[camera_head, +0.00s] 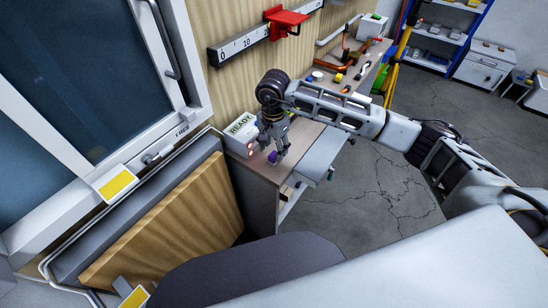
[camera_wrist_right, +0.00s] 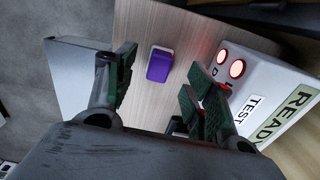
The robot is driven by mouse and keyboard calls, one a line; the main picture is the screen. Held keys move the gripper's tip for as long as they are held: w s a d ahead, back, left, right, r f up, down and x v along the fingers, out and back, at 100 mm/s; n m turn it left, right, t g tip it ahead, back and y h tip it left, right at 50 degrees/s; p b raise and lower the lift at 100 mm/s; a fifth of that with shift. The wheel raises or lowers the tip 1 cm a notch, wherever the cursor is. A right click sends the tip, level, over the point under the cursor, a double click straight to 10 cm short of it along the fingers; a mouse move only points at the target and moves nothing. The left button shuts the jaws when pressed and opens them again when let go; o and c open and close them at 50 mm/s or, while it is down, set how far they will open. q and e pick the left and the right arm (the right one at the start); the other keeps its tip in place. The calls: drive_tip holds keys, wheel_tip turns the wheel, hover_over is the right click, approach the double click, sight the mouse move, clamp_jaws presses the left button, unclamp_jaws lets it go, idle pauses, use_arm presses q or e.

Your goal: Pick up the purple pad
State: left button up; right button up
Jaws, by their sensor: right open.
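The purple pad (camera_wrist_right: 158,67) lies on the wooden bench top, with a pale strip along its upper edge. In the right wrist view it sits between and beyond the two fingers of my right gripper (camera_wrist_right: 160,95), which is open and empty. In the head view the pad (camera_head: 272,157) shows small beneath the fingers of my right gripper (camera_head: 273,148), partly hidden by them. The fingers are above the pad; I cannot tell the exact height gap. My left gripper does not show in either view.
A white box marked READY and TEST (camera_wrist_right: 262,90), with two lit red lamps, stands close to the right finger. A pale grey panel (camera_wrist_right: 80,75) lies left of the bench edge. Tools and small parts lie farther along the bench (camera_head: 318,88). A window (camera_head: 80,75) is at left.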

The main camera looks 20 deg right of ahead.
sight(273, 155)
drive_tip(key=shift+f+p, duration=0.45)
drive_tip(key=shift+f, duration=1.8)
drive_tip(key=shift+c, duration=0.4)
drive_tip(key=c, duration=1)
drive_tip(key=shift+r, duration=0.1)
drive_tip(key=shift+r+b, duration=0.65)
drive_tip(key=shift+r, duration=4.3)
